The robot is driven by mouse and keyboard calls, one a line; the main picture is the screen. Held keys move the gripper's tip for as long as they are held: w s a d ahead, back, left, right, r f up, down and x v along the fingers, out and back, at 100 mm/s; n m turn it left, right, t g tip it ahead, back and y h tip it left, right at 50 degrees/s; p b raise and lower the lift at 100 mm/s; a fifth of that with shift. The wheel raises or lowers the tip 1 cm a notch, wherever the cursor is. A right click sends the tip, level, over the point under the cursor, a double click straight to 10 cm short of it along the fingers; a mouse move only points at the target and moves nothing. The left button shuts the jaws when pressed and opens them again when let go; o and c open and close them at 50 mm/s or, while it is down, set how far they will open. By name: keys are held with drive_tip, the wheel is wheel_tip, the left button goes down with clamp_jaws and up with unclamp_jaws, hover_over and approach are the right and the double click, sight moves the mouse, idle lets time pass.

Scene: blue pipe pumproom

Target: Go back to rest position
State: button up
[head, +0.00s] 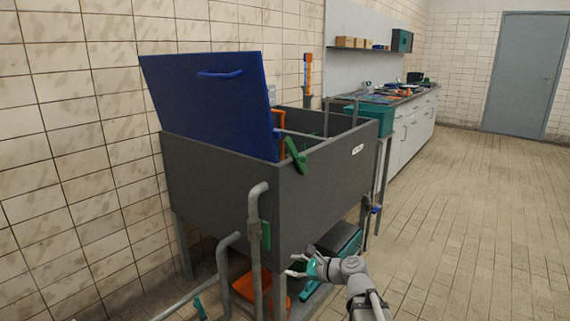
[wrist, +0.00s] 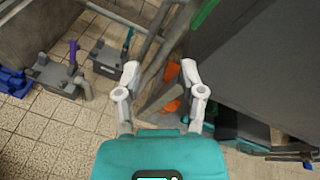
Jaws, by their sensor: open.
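My gripper (head: 297,265) is at the lower middle of the head view, at the end of my grey arm, in front of the dark grey tank. In the wrist view my gripper (wrist: 160,80) shows two pale fingers spread apart with nothing between them. Floor, grey pipes and part of an orange object show beyond the fingers. The fingers appear apart from the tank, though the exact distance is hard to tell.
The dark grey tank (head: 215,200) has a raised blue lid (head: 210,105) and a green lever (head: 296,156). Grey pipes (head: 256,230) stand beside it. An orange bin (head: 245,288) sits below. A counter (head: 415,118) lines the wall. Floor at right (head: 480,220) is clear.

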drive_tip(key=s+d+f+n+g+h+p, duration=0.1)
drive_tip(key=s+d+f+n+g+h, duration=0.3)
drive_tip(key=s+d+f+n+h, duration=0.35)
drive_tip(key=s+d+f+n+g+h, duration=0.45)
drive_tip(key=s+d+n, duration=0.3)
drive_tip(key=n, duration=0.35)
wheel_tip(320, 180, up, 38)
drive_tip(key=a+p, duration=0.1)
drive_tip(key=p, duration=3.7)
drive_tip(key=shift+s+t+h, duration=0.15)
drive_tip(key=shift+t+h, duration=0.15)
drive_tip(key=shift+t, duration=0.15)
drive_tip(key=shift+f, duration=0.1)
